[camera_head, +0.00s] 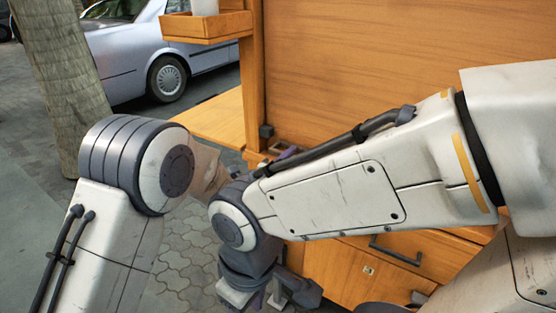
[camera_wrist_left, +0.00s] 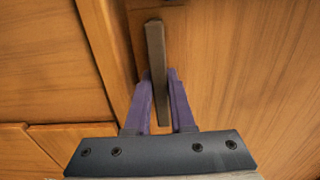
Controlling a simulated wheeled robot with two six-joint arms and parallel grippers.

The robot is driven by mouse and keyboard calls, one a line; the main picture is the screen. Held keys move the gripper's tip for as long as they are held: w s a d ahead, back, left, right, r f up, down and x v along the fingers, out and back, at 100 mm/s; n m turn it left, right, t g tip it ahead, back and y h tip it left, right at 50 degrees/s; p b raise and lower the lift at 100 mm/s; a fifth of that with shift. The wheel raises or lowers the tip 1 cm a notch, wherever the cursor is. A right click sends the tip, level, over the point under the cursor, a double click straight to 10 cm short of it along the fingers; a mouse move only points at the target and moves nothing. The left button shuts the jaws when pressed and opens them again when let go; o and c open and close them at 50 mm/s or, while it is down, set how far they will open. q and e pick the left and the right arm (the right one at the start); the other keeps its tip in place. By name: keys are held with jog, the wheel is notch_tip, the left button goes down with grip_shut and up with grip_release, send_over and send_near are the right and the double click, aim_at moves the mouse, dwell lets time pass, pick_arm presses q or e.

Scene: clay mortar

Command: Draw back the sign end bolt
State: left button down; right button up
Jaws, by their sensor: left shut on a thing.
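The bolt (camera_wrist_left: 155,45) shows in the left wrist view as a dark, upright bar against the wooden panel. My left gripper (camera_wrist_left: 160,80) is shut on it, with one purple finger on each side of the bar. In the head view only a small purple part of my left gripper (camera_head: 289,153) shows beside the wooden post, and my right arm covers the rest. The bolt itself cannot be made out there. My right gripper (camera_head: 265,294) hangs low at the bottom of the head view. Its fingers are too unclear to tell open from shut.
The wooden stand has a tall panel (camera_head: 400,70), a post (camera_head: 251,80), a small tray (camera_head: 205,25) and a drawer with a dark handle (camera_head: 396,252). A tree trunk (camera_head: 62,80) and a parked car (camera_head: 125,55) stand behind. Paving (camera_head: 180,255) lies below.

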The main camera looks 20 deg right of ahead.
pick_arm(q)
jog(key=shift+s+d+f, duration=0.1)
jog(key=shift+s+d, duration=0.05)
jog(key=shift+s, duration=0.05)
jog(key=c, duration=0.8)
grip_release()
jog(key=shift+o, duration=0.2)
jog(key=v, duration=1)
jog(key=shift+s, duration=0.2)
